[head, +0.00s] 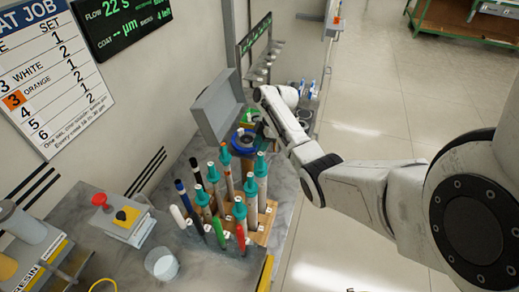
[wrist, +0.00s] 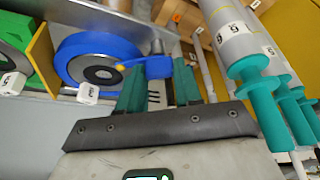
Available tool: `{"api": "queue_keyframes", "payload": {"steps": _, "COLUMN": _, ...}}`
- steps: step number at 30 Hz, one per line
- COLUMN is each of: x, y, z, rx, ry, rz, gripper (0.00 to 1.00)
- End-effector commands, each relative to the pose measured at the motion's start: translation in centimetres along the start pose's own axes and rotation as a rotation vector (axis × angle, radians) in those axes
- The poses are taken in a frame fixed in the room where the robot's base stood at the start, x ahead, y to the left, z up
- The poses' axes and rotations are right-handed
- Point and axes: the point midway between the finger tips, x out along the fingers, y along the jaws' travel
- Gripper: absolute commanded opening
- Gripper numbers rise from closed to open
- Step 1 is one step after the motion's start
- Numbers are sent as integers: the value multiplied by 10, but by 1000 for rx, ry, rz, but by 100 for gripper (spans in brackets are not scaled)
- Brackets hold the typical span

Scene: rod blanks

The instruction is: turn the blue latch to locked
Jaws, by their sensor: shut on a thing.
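The blue latch is a round blue disc (wrist: 72,52) with a dark and silver hub and a blue lever (wrist: 156,67) reaching right in the wrist view. A small yellow mark sits near the lever's root. In the head view the fingers are mostly hidden. I cannot read a locked mark.
A green part (wrist: 14,45) and a yellow plate (wrist: 41,58) stand left of the disc. Grey cylinders with teal ends (wrist: 238,42) are close on the right.

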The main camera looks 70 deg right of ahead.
Motion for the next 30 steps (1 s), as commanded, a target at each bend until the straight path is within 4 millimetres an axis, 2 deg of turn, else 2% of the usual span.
{"api": "queue_keyframes", "payload": {"steps": 12, "x": 1, "y": 2, "z": 1, "rx": -212, "ry": -1, "rz": -87, "gripper": 4}}
{"api": "queue_keyframes", "payload": {"steps": 30, "x": 0, "y": 2, "z": 0, "rx": -255, "ry": -1, "rz": -105, "gripper": 4}}
